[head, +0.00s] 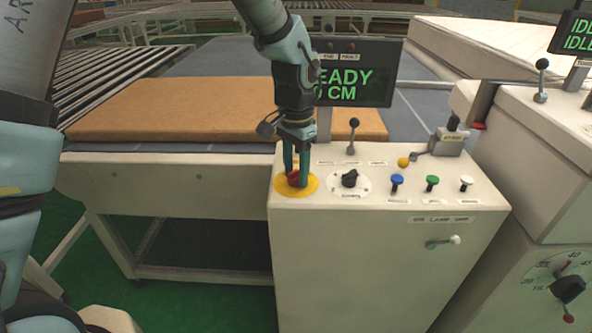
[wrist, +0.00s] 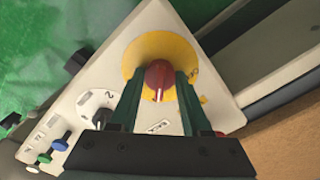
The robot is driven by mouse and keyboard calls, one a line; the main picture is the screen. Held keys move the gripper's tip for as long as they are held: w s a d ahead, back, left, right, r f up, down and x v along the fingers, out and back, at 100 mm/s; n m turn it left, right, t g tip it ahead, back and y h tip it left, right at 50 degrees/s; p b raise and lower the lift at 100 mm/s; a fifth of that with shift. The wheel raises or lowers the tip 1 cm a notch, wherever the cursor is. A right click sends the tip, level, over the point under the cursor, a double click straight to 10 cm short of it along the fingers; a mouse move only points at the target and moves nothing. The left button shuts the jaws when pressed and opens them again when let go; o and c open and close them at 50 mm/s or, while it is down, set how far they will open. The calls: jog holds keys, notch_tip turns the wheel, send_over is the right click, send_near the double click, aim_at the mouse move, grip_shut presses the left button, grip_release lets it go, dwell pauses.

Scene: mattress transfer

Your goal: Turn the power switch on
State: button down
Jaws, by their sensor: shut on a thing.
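The power switch is most likely the red knob (wrist: 159,82) on a yellow disc (wrist: 137,50). The knob has a white pointer line. My gripper (head: 297,175) reaches down over the left end of the white control console (head: 375,245). Its two green fingers, also in the wrist view (wrist: 160,88), are shut around the red knob, one on each side. In the head view the knob (head: 292,180) is partly hidden by the fingers, and the yellow disc (head: 313,187) shows around it.
A black rotary knob (head: 349,178) is close on the right. Blue (head: 397,181), green (head: 432,182) and white (head: 466,183) buttons follow. A lever (head: 352,135) and a display (head: 365,75) reading "READY" stand behind. A brown mattress (head: 190,110) lies on the conveyor.

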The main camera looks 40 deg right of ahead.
aim_at(296, 170)
jog(key=shift+c, duration=1.8)
grip_release()
notch_tip(296, 170, up, 11)
jog(key=b, duration=0.2)
jog(key=shift+f, duration=0.1)
jog(key=w+a+f+n, duration=0.2)
jog(key=w+a+n, duration=0.3)
jog(key=a, duration=0.6)
jog(key=w+a+f+n, duration=0.25)
jog(key=w+a, duration=0.45)
jog(key=a, duration=0.5)
jog(key=s+a+f+n, duration=0.1)
jog(key=a+n, duration=0.3)
jog(key=a, duration=0.5)
jog(key=s+a+f+n+t, duration=0.1)
jog(key=a+n, duration=0.3)
jog(key=a, duration=0.5)
jog(key=shift+s+f+t, duration=0.25)
jog(key=shift+s+t, duration=0.05)
jog(key=shift+s, duration=0.15)
